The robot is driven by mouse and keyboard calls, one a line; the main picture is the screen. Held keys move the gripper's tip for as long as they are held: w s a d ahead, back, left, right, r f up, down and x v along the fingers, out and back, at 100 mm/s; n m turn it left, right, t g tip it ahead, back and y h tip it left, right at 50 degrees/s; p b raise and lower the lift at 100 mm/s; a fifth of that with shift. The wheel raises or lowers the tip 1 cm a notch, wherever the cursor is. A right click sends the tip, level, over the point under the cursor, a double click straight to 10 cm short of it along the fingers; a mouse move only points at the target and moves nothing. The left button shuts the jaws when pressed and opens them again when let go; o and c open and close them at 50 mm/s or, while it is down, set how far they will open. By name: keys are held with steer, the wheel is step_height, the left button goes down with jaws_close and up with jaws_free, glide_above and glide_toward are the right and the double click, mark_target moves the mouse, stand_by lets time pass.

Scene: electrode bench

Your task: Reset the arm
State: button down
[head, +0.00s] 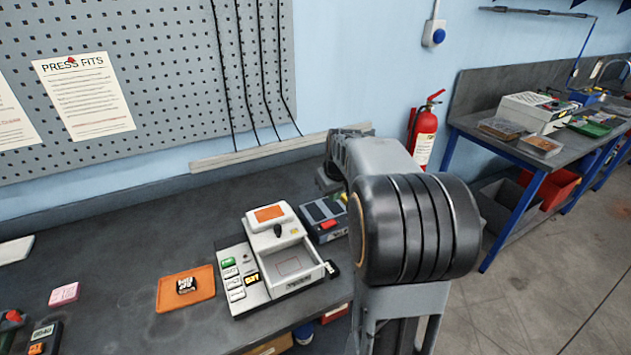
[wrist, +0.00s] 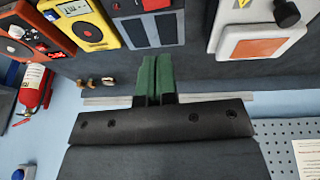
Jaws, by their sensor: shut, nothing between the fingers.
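My arm shows large in the head view, its dark ribbed joint and grey links standing at the right end of the dark bench (head: 130,285). The arm hides part of the bench and the wall behind it. I cannot make out my gripper's fingers in the head view. In the wrist view my gripper (wrist: 155,78) is seen with its two green fingers pressed together, shut and empty. The wrist picture is upside down, with the bench at the top and the blue wall below. The fingers appear apart from the devices around them.
A white machine with an open tray (head: 290,268) stands left of my arm, beside a grey-blue device (head: 322,213). An orange mat (head: 170,300) holds a small dark part. A yellow device (wrist: 90,25) shows in the wrist view. A fire extinguisher (head: 423,135) hangs behind.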

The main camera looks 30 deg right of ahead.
steer(key=s+a+t, duration=0.1)
steer(key=s+a, duration=1.4)
steer(key=a, duration=0.3)
steer(key=shift+s+y, duration=0.4)
steer(key=shift+f, duration=0.1)
